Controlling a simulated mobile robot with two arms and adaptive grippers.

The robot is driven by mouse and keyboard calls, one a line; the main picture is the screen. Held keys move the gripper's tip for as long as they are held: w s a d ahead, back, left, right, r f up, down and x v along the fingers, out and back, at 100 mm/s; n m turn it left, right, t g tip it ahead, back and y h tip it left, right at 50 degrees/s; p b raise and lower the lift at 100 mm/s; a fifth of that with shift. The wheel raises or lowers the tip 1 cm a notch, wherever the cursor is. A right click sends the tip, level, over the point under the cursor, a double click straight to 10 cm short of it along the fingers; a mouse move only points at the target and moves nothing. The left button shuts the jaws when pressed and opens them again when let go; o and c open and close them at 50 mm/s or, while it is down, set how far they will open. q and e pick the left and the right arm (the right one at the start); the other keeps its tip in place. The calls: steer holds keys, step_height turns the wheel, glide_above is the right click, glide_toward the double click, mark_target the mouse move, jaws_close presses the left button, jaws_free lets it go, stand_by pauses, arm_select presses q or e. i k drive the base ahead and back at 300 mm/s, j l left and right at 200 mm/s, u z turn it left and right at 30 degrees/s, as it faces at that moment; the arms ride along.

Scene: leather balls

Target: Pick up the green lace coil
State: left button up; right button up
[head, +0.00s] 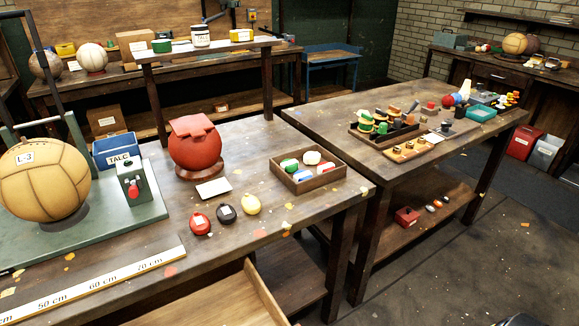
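A small wooden tray (284,178) stands near the right end of the near table. A green bundle with a pale band (290,165), which looks like the green lace coil, lies in its back left part. A white bundle (312,157), a red and white one (303,176) and a blue and white one (328,169) lie beside it in the same tray. They are too small to make out the lace windings.
A red ball (195,150) on a stand and a white card (213,188) are left of the tray. Red (200,224), black (226,214) and yellow (251,204) round items lie in front. A second table (330,121) with tool trays stands right, past a gap.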

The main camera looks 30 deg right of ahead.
mark_target(288, 165)
steer(key=i+l, duration=0.1)
steer(key=l, duration=0.3)
steer(key=i+l, duration=0.1)
steer(key=l, duration=0.35)
steer(key=i+l, duration=0.1)
steer(key=l, duration=0.3)
